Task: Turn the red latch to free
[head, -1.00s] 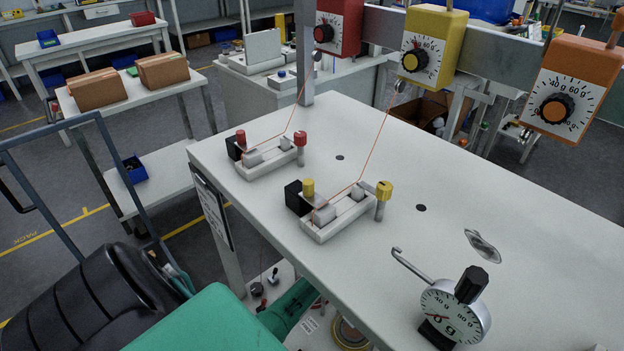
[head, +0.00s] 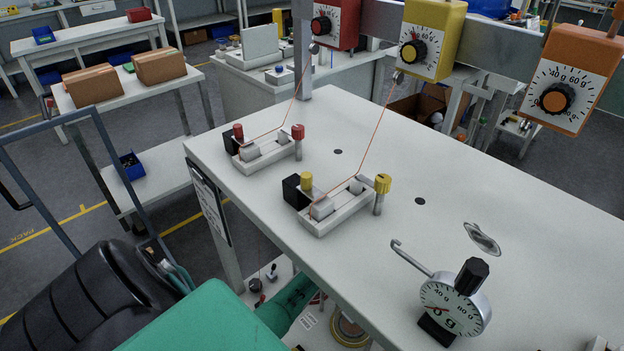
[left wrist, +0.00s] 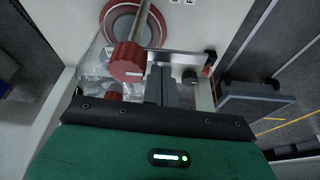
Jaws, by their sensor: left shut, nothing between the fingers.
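In the left wrist view, a dark red ribbed knob (left wrist: 127,62) on a metal rod is just left of my left gripper (left wrist: 160,72). The gripper's grey fingers are together and empty, apart from the knob in the picture. Another red knob (left wrist: 112,90) is partly hidden lower left. A flat bar (left wrist: 182,56) runs right of the fingertips, with a small red part near its end. I cannot tell which red part is the latch. My left gripper is hidden there; my right gripper is unseen.
A matching yellow-knobbed fixture (head: 338,208) and a round gauge (head: 452,306) stand on the white table (head: 440,170). Red, yellow (head: 432,40) and orange (head: 570,85) dial boxes hang behind. The wrist view shows a red ring (left wrist: 120,12) and a grey plate (left wrist: 253,105).

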